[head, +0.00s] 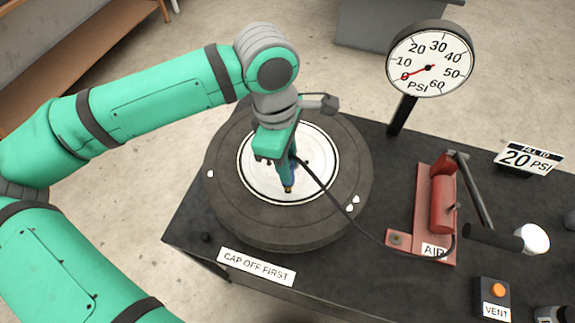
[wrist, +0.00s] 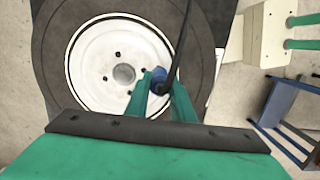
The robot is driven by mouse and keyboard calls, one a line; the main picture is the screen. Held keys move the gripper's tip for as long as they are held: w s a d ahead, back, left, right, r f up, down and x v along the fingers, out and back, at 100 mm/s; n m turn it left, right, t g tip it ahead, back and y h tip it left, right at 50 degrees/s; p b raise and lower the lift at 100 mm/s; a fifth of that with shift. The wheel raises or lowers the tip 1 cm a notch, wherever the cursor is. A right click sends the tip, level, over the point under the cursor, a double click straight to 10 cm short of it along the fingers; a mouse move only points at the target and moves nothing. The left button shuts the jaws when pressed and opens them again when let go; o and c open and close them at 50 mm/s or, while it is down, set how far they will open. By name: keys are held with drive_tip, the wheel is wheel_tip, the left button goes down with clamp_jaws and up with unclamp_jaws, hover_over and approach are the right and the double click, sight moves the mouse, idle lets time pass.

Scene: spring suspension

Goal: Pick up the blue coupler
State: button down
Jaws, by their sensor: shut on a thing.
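The blue coupler (wrist: 157,76) is at the end of a black hose and sits between my gripper's fingers in the wrist view. My gripper (wrist: 159,92) is shut on it, above the white wheel hub. In the head view my gripper (head: 287,178) points down over the wheel. A small part of the coupler (head: 288,181) shows there, with a brass-coloured tip below. The fingers cover much of it. I cannot tell whether the tip touches the wheel.
The tyre (head: 230,205) lies flat on the dark bench. The hose (head: 335,203) runs right to the red air pump (head: 440,205). A pressure gauge (head: 430,60) stands behind, needle near 0. A vent box (head: 493,295) with an orange button is at front right.

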drive_tip(key=s+a+r, duration=0.4)
drive_tip(key=s+r, duration=0.9)
drive_tip(key=r, duration=0.2)
drive_tip(key=shift+s+a, duration=0.15)
